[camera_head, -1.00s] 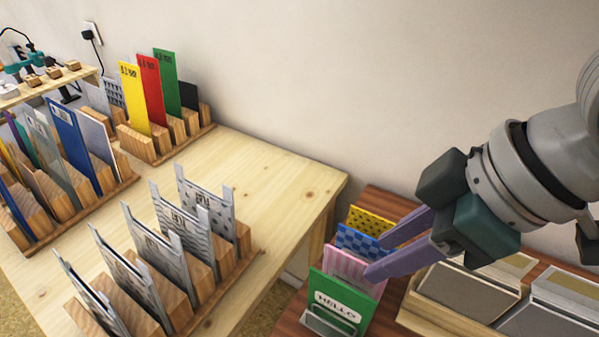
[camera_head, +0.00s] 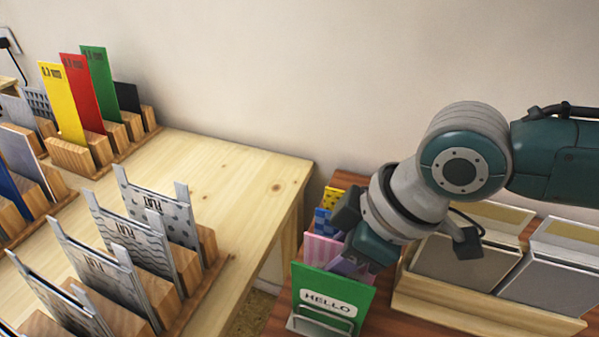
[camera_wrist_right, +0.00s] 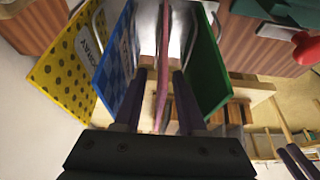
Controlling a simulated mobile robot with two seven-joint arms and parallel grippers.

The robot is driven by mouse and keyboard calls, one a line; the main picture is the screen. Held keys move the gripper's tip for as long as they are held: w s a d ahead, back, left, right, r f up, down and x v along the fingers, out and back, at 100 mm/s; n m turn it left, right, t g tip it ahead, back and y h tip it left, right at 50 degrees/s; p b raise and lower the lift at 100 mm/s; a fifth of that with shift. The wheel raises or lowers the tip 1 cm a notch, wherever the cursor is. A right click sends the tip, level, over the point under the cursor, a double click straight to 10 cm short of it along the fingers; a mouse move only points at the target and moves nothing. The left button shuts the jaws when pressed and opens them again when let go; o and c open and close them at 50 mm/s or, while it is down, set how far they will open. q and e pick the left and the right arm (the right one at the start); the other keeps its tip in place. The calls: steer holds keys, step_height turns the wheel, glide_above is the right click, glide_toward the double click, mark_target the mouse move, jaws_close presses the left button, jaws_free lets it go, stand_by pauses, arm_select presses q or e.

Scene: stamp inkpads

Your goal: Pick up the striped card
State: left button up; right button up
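The pink striped card (camera_head: 321,249) stands upright in a holder, between the blue checkered card (camera_head: 322,222) and the green HELLO card (camera_head: 334,301). My right gripper (camera_wrist_right: 160,98) is down at the striped card, with its fingers partly hidden in the head view. In the right wrist view the striped card (camera_wrist_right: 164,75) shows edge-on between the two purple fingers. There is a gap on both sides of it, so the gripper is open around the card and not closed on it. My left gripper is not in view.
A yellow dotted card (camera_wrist_right: 73,69) stands behind the blue one. A wooden tray (camera_head: 484,311) with grey pads is at the right. On the pale table (camera_head: 240,185) at the left are racks of metal stencils and coloured cards. The table's right part is clear.

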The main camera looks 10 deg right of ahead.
steer(key=shift+c, duration=0.3)
jaws_close()
stand_by(0.3)
